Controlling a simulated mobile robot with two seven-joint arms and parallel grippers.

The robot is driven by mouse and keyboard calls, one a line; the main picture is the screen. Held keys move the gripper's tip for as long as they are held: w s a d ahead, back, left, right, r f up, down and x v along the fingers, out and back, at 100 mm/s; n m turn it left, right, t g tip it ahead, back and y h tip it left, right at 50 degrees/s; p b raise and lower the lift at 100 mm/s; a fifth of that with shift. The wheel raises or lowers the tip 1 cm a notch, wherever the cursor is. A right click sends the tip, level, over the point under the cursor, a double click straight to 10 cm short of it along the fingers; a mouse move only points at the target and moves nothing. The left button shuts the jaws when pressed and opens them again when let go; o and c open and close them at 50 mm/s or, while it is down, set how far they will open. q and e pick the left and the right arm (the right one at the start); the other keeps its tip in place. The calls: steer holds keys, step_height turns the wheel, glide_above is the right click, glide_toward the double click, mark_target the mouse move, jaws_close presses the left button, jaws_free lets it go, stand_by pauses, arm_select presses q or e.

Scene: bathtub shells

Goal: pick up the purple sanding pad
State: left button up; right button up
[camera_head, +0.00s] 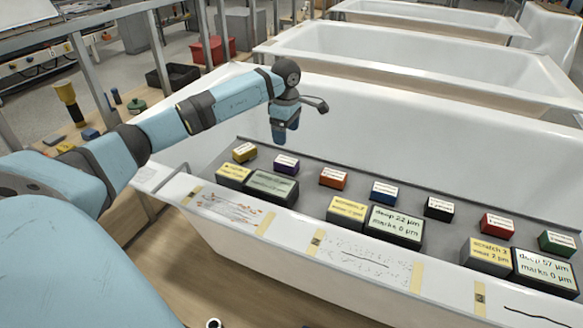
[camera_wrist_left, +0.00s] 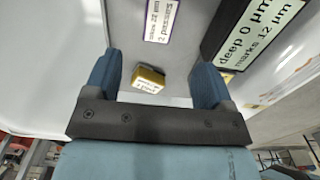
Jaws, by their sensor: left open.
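The purple sanding pad (camera_head: 286,164) is a small block with a white label, on the grey shelf along the bathtub. In the left wrist view the purple pad (camera_wrist_left: 160,20) lies beyond the fingertips, near the top edge and partly cut off. My left gripper (camera_head: 285,133) hangs above and just behind the purple pad in the head view, apart from it. Its blue fingers (camera_wrist_left: 156,75) are open and empty. A yellow pad (camera_wrist_left: 149,79) shows between them, farther down. My right gripper is not in view.
The yellow pad (camera_head: 245,152) is left of the purple one. A display box (camera_head: 271,187) stands close in front. An orange pad (camera_head: 333,177) and a blue pad (camera_head: 384,192) stand to the right. The bathtub wall (camera_head: 400,130) rises behind the shelf.

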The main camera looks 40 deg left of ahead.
mark_target(286, 160)
arm_select(q)
step_height(286, 160, down, 7)
steer(key=shift+s+r+b, duration=0.1)
steer(key=shift+r+b, duration=0.1)
steer(key=shift+b, duration=0.25)
steer(key=shift+f, duration=0.55)
step_height(286, 160, down, 3)
steer(key=shift+r+b, duration=0.2)
steer(key=shift+b, duration=0.4)
steer(key=shift+a+f, duration=0.1)
steer(key=shift+f, duration=0.7)
steer(key=c, duration=1)
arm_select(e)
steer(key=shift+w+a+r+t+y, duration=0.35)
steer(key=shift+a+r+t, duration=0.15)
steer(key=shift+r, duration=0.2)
arm_select(q)
steer(key=shift+r, duration=0.1)
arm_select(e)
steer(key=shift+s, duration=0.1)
